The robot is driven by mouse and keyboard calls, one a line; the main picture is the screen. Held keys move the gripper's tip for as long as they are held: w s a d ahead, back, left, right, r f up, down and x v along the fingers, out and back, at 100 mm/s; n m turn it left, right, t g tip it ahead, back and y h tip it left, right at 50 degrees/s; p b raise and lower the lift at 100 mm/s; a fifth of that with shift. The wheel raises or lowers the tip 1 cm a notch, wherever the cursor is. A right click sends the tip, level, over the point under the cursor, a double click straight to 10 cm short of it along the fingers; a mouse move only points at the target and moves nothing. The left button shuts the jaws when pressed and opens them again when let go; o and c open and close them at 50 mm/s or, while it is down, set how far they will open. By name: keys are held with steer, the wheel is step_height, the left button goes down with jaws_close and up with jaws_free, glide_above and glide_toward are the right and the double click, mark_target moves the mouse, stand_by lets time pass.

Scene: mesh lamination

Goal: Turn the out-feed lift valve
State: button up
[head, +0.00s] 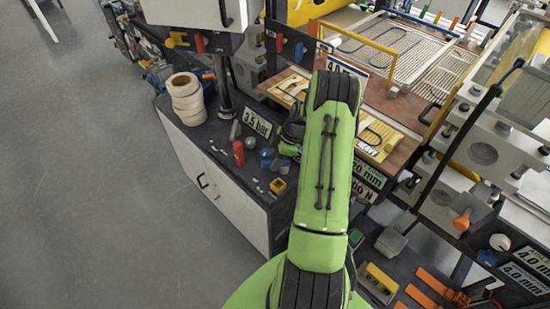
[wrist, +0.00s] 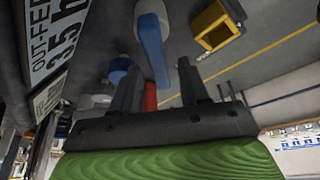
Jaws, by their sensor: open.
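A blue lever handle (wrist: 153,50) with a pale rounded end shows in the wrist view, just beyond my fingertips and slightly left of the gap between them. A sign reading "OUT-FEED" and "3.5 b" (wrist: 58,38) is at its left. My gripper (wrist: 160,78) is open, its two dark fingers apart, with nothing seen held between them. In the head view my dark gripper (head: 290,137) is at the bench, partly hidden by my green arm, right of the "3.5 bar" sign (head: 257,122). Blue and grey fittings (head: 267,155) sit just left of it.
A red part (head: 238,152) stands left of the fittings; red also shows behind a finger in the wrist view (wrist: 150,97). A yellow block (head: 277,186) lies near the bench edge. White rolls (head: 186,98) stand at the back left. Open floor (head: 80,170) lies to the left.

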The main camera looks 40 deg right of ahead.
steer(key=shift+f, duration=0.1)
jaws_close()
